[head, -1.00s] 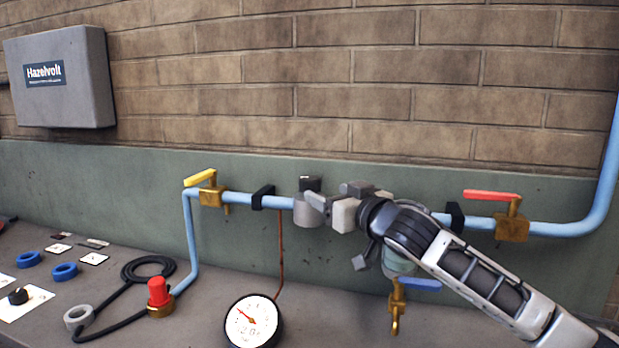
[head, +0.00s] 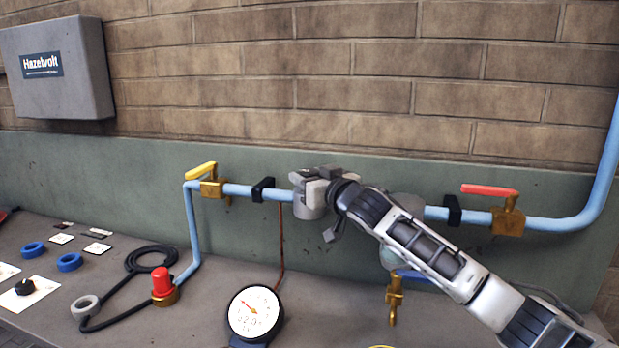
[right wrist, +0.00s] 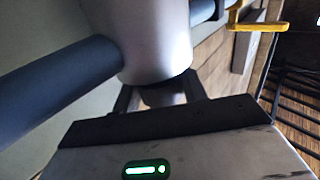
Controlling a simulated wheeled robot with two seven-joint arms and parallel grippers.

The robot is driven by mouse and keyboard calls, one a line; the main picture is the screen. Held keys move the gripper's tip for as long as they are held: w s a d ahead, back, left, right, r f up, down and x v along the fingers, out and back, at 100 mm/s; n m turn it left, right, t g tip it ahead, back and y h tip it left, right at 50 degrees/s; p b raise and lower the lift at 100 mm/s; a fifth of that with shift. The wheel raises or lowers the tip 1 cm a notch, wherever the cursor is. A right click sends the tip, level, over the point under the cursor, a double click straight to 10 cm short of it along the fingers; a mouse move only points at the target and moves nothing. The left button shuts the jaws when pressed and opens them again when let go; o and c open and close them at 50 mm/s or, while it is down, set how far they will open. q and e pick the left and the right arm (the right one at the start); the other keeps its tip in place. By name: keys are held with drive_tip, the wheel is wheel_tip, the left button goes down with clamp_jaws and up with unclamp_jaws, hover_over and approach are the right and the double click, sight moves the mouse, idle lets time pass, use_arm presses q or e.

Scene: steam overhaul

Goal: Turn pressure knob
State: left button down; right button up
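The pressure regulator's grey cylindrical body (head: 307,206) sits in the blue pipe in the head view. Its dark top knob is hidden behind my right gripper (head: 310,182), which is at the top of that body. In the right wrist view the silver regulator body (right wrist: 145,35) fills the upper middle, and the dark knob (right wrist: 165,95) shows at its end between the fingers of my right gripper (right wrist: 160,98). The fingers are apart on either side of the knob; contact is unclear. A round white gauge (head: 254,313) with a red needle stands below. My left gripper is out of view.
A yellow-handled valve (head: 208,185) is left on the pipe, and a red-handled valve (head: 507,217) right. A blue-handled drain valve (head: 395,293) hangs under my forearm. A red-capped fitting (head: 163,285), black hose and blue rings (head: 69,262) lie on the bench.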

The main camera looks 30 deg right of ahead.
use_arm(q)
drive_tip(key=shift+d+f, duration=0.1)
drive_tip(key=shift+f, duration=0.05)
